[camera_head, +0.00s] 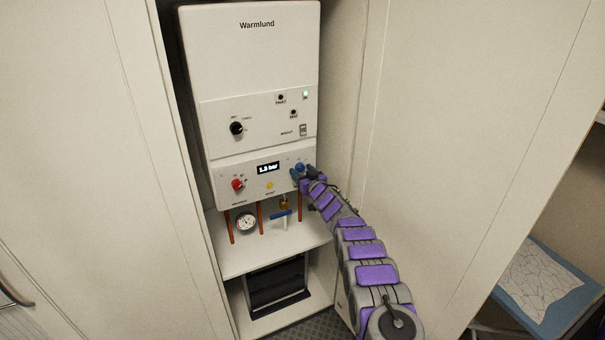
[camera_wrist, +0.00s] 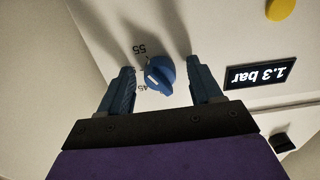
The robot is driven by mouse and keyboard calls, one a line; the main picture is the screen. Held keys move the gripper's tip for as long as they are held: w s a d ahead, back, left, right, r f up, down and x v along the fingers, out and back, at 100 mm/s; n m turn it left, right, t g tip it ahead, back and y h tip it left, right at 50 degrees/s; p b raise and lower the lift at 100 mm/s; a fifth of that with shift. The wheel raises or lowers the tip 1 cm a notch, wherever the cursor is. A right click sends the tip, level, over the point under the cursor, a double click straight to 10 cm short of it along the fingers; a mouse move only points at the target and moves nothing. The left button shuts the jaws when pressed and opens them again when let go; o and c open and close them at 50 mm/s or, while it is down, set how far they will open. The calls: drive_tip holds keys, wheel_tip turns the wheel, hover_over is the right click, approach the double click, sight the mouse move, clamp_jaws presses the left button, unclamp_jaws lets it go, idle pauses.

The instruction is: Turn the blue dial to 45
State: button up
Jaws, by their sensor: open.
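The blue dial (camera_wrist: 162,76) sits on the boiler's lower white panel; it also shows in the head view (camera_head: 300,167), at the panel's right. In the wrist view it appears upside down, with a white mark on its left side. My gripper (camera_wrist: 160,65) is open, one finger on each side of the dial, with visible gaps. In the head view my gripper (camera_head: 304,173) is at the panel.
The display (camera_head: 268,168) reads 1.3 bar. A red knob (camera_head: 238,185) and a yellow button (camera_head: 269,185) share the panel. A black knob (camera_head: 236,128) is above. Below hang copper pipes, a gauge (camera_head: 246,223) and a blue-handled valve (camera_head: 281,214). Cabinet walls flank the boiler.

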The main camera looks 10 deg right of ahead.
drive_tip(key=shift+d, duration=0.15)
drive_tip(key=shift+c, duration=0.3)
drive_tip(key=shift+r, duration=0.1)
drive_tip(key=c, duration=1)
